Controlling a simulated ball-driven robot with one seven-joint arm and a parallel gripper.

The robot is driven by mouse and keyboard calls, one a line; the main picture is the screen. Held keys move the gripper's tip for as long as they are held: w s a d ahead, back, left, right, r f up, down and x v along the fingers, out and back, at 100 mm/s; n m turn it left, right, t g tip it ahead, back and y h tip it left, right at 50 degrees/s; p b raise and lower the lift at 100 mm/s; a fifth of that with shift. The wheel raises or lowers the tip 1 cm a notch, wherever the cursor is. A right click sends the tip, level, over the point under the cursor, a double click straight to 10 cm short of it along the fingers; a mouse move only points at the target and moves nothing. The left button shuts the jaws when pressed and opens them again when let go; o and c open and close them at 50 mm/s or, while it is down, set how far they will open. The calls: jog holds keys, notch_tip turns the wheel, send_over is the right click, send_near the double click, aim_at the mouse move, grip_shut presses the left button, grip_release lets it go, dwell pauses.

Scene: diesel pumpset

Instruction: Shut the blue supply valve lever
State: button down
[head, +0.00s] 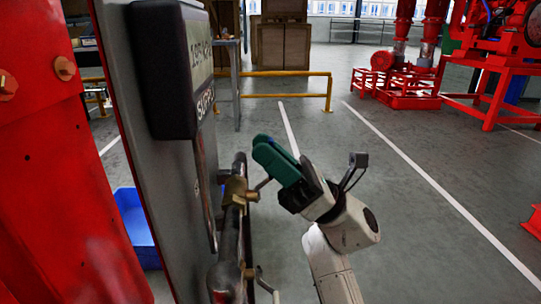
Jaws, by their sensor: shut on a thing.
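My gripper (264,148) has two teal fingers, close together, right of the panel's pipework. A brass valve (235,191) sits on a dark pipe beside the panel. A thin grey lever stem (262,184) runs from this valve toward the underside of the fingers. The fingers are shut on the lever, whose grip end they hide; no blue shows on it. A second lever (265,283) juts from a lower brass fitting, clear of my gripper.
A grey panel (133,130) with a dark display box (163,70) and a red post (45,170) stand at left. A blue bin (136,225) is behind. Yellow rails (290,95) and red pumps (400,90) stand farther back.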

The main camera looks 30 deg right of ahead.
jog(key=shift+f, duration=0.1)
jog(key=c, duration=1)
grip_release()
jog(key=p+v, duration=0.2)
jog(key=v, duration=0.8)
jog(key=shift+s+d+f, duration=0.15)
jog(key=shift+d+f, duration=0.1)
jog(key=shift+f, duration=0.05)
